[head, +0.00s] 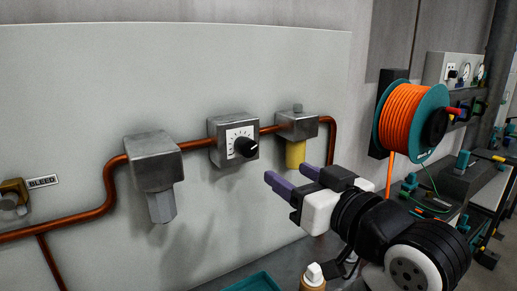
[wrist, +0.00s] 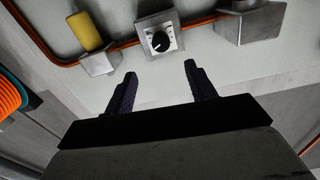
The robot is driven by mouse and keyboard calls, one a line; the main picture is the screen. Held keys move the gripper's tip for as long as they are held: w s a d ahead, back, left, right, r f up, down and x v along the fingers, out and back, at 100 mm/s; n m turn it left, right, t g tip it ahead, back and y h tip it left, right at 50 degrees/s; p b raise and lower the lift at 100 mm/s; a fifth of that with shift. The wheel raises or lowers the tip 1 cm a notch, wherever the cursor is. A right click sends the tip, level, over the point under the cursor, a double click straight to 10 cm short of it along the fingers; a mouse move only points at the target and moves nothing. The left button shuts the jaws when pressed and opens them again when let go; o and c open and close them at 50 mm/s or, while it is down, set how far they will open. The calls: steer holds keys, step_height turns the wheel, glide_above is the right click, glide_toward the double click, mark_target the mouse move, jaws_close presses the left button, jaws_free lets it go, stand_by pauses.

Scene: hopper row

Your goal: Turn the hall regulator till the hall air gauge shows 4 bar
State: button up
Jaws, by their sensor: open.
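A grey metal block carries a round black knob (head: 246,147) over a white dial with tick marks, in the middle of the pipe line. It looks like the regulator, though I see no "hall" label. In the wrist view the knob (wrist: 160,41) lies straight ahead, between and beyond the fingertips. My gripper (head: 286,171) is open and empty, apart from the knob, to its lower right in the head view. Its two purple fingers also show in the wrist view (wrist: 160,70). Small round gauges (head: 467,72) sit far right; their labels and readings are too small to tell.
A block with a grey bowl (head: 161,205) hangs left of the knob and one with a yellow bowl (head: 295,154) hangs right. A copper pipe (head: 107,190) joins them. A bleed valve (head: 14,197) is far left, an orange hose reel (head: 405,118) right.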

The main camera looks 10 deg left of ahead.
mark_target(250, 150)
steer(key=p+x, duration=0.2)
steer(key=x, duration=1.1)
steer(key=shift+a+p, duration=0.15)
steer(key=shift+p, duration=0.2)
steer(key=c, duration=1)
steer(key=shift+o, duration=0.2)
